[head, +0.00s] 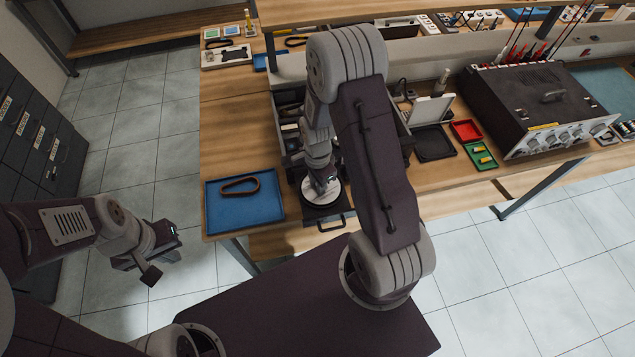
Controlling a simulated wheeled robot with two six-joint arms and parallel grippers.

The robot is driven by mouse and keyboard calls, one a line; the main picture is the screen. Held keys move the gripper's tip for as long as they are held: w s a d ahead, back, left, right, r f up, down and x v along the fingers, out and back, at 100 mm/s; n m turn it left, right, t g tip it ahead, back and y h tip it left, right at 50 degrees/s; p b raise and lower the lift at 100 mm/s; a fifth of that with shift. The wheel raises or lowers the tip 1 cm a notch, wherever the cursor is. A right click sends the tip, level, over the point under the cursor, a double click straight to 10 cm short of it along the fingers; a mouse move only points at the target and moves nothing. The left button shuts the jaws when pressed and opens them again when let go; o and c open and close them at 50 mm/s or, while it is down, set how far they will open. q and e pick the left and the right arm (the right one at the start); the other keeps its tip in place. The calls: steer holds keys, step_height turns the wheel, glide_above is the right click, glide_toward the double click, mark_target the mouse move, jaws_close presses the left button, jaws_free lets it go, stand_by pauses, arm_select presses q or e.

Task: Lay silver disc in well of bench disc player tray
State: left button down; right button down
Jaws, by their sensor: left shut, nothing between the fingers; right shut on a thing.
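The silver disc (331,196) shows as a pale round shape at the tip of my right gripper (322,188), which points down and is shut on it. The disc is over the dark disc player tray (318,212), which sticks out at the bench front with a handle on its near side. The gripper covers part of the disc, and the well is hidden under it. I cannot tell whether the disc touches the tray. My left gripper (152,262) is shut and empty, over the floor left of the bench.
A red tray (466,130), a green tray (480,156) and a black instrument (540,95) stand to the right. My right arm hides much of the bench middle.

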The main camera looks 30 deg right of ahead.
steer(key=c, duration=1.1)
jaws_free()
steer(key=shift+o, duration=0.2)
step_height(320, 180, up, 9)
step_height(320, 180, up, 7)
steer(key=p, duration=0.6)
steer(key=shift+p, duration=0.3)
